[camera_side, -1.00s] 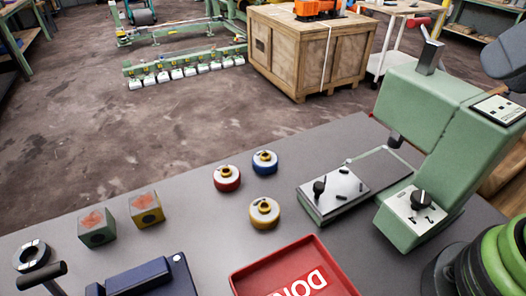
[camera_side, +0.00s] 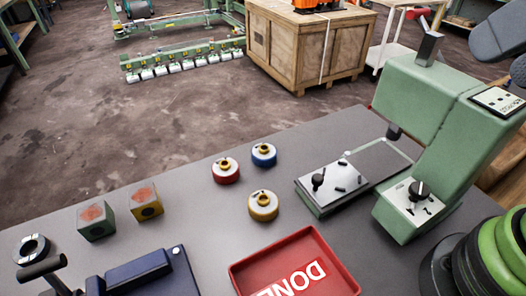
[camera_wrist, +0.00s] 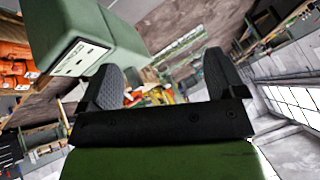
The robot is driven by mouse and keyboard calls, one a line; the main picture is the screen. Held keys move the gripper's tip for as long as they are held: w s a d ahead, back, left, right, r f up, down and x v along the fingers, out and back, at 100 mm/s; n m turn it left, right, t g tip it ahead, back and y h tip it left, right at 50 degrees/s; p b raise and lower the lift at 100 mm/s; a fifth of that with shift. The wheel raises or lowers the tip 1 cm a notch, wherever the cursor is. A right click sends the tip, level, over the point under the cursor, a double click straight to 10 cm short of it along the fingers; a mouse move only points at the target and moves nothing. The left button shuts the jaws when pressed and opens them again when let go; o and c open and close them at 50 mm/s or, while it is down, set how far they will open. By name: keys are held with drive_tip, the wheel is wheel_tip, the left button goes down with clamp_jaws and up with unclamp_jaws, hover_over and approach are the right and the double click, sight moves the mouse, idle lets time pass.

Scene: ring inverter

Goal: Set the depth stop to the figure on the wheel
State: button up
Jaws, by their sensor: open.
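A green press (camera_side: 428,110) stands at the right of the bench. Its base carries a black pointer knob (camera_side: 420,190) on a pale plate with small marks, too small to read. A pale panel with dark marks (camera_side: 497,101) is on the press head; it also shows in the wrist view (camera_wrist: 80,56). I cannot tell which part is the depth stop or the wheel. My gripper (camera_wrist: 165,80) is open and empty, its two dark fingers apart in the wrist view. Dark grey finger-like parts (camera_side: 498,36) show at the upper right of the side view, beside the press head.
A steel plate with a black knob (camera_side: 318,180) lies left of the press. Red (camera_side: 226,172), blue (camera_side: 264,156) and yellow (camera_side: 263,206) rings stand apart. A red DONE tray (camera_side: 338,262), navy box (camera_side: 145,272), and green (camera_side: 96,222) and yellow (camera_side: 147,203) blocks are further left.

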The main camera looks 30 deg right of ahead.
drive_tip(key=n+g+h, duration=0.2)
drive_tip(key=g+h, duration=0.1)
hover_over(264, 147)
drive_tip(key=s, duration=0.2)
drive_tip(key=f, duration=2.4)
drive_tip(key=shift+s+a+f, duration=0.2)
drive_tip(key=shift+a+f, duration=0.15)
drive_tip(key=shift+x, duration=3.15)
drive_tip(key=shift+w+d+r, duration=0.1)
drive_tip(key=shift+w+r, duration=0.05)
drive_tip(key=c, duration=1.2)
